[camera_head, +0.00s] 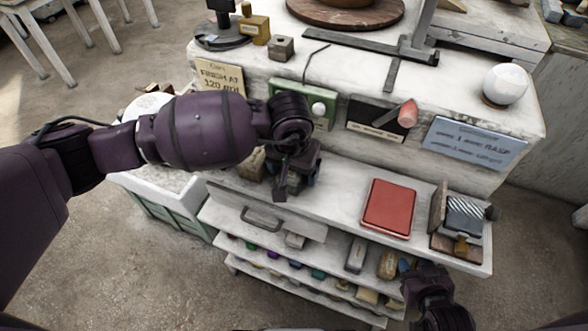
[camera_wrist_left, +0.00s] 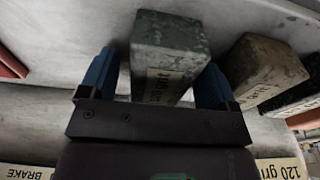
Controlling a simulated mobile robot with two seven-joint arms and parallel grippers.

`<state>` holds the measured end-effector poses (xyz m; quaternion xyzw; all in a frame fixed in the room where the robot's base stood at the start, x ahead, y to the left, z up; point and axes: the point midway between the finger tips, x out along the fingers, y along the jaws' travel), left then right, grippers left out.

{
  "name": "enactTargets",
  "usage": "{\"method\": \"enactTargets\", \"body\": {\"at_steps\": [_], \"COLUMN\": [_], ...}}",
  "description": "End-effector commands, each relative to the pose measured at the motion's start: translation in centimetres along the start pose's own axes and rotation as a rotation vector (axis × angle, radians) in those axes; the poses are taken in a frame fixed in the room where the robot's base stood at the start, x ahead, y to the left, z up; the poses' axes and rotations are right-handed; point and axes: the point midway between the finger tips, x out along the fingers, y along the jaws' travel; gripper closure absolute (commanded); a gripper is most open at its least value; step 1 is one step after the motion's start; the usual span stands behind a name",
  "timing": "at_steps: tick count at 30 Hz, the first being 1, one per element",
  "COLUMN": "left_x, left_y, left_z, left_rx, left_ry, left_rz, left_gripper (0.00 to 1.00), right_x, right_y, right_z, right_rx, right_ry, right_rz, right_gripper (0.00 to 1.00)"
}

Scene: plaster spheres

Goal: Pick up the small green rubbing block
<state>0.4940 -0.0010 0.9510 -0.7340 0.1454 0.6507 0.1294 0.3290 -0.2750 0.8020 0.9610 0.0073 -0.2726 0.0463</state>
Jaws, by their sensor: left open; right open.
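A small grey-green block (camera_wrist_left: 170,40) with a printed label stands on the pale shelf in the left wrist view. My left gripper (camera_wrist_left: 157,78) is open, with one blue finger on each side of this block; I cannot tell whether they touch it. In the head view my left gripper (camera_head: 293,180) is low over the left part of the shelf, and the arm and gripper hide the green block. My right gripper (camera_head: 432,282) is at the lower right, in front of the lower shelves, and is open.
A brownish labelled block (camera_wrist_left: 262,70) stands close beside the green one, with a dark block (camera_wrist_left: 300,98) beyond it. A red book-like pad (camera_head: 389,207) lies right of my left gripper. A box with a striped piece (camera_head: 463,216) sits at the shelf's right end.

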Motion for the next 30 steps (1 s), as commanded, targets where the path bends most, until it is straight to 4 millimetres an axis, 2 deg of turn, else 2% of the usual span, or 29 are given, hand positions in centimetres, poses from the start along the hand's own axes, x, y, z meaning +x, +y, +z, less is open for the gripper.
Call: {"method": "enactTargets", "body": {"at_steps": [7, 20, 30], "left_x": [0.13, 0.1, -0.48], "left_y": [0.01, 0.0, 0.0], "left_z": [-0.02, -0.02, -0.17], "left_rx": [0.001, 0.0, 0.001], "left_ry": [0.001, 0.001, 0.003], "left_rz": [0.001, 0.0, 0.001], "left_gripper": [0.17, 0.83, 0.83], "right_x": [-0.12, -0.59, -0.28], "right_y": [0.02, 0.1, 0.06], "right_z": [0.1, 0.82, 0.36], "right_rx": [0.001, 0.003, 0.001], "right_ry": [-0.002, -0.016, -0.007], "right_rz": [0.001, 0.004, 0.002], "right_gripper": [0.57, 0.57, 0.57]}}
